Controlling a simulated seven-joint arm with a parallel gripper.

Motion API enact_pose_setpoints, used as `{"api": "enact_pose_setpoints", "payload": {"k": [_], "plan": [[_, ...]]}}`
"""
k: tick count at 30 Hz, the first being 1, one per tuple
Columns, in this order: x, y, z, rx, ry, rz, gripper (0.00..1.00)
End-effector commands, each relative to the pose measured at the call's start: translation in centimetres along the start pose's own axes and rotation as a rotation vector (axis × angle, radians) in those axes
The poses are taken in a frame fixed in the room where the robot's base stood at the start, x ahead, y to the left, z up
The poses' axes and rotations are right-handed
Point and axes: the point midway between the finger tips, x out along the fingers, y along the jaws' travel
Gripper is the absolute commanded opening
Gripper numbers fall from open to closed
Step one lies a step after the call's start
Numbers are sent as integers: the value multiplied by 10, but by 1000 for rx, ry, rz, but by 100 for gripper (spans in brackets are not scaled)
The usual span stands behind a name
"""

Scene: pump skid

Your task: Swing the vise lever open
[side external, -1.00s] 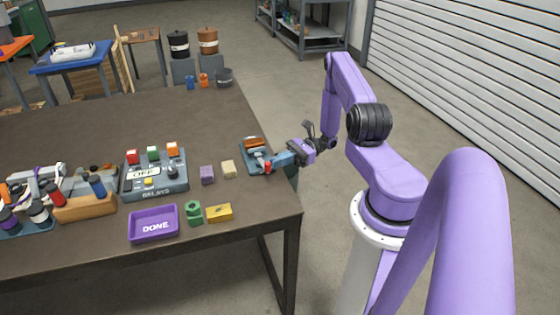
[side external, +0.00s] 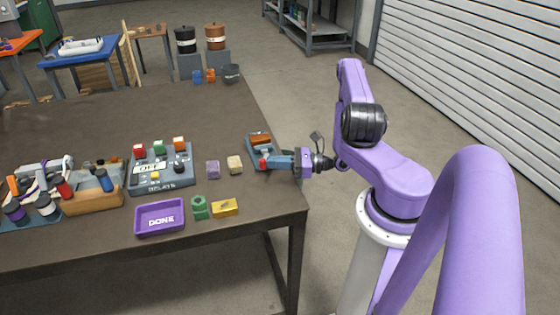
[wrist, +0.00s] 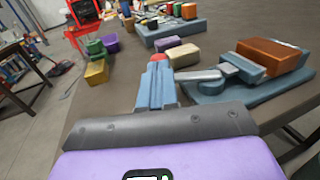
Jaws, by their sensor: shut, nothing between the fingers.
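The vise (side external: 260,139) sits near the table's right edge, with a blue-grey base (wrist: 225,92) and an orange-brown block (wrist: 272,55) in it. Its lever (wrist: 200,77) is a grey bar reaching left from the vise in the wrist view, ending in a red tip (wrist: 158,60). The red tip (side external: 263,162) also shows in the side view. My gripper (side external: 272,162) has its blue-grey fingers shut and empty at the lever's red end. In the wrist view the fingertips (wrist: 158,68) overlap the red tip's near side; whether they touch it I cannot tell.
A cream block (side external: 235,164) and a purple block (side external: 213,170) stand left of the vise. The table behind the vise is clear.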

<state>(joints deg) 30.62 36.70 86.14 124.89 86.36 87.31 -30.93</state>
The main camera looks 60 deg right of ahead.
Motion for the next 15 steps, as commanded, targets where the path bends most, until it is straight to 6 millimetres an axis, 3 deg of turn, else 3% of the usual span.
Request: {"api": "enact_pose_setpoints", "payload": {"k": [15], "plan": [[10, 4, 0, -1, -1, -37, 0]]}}
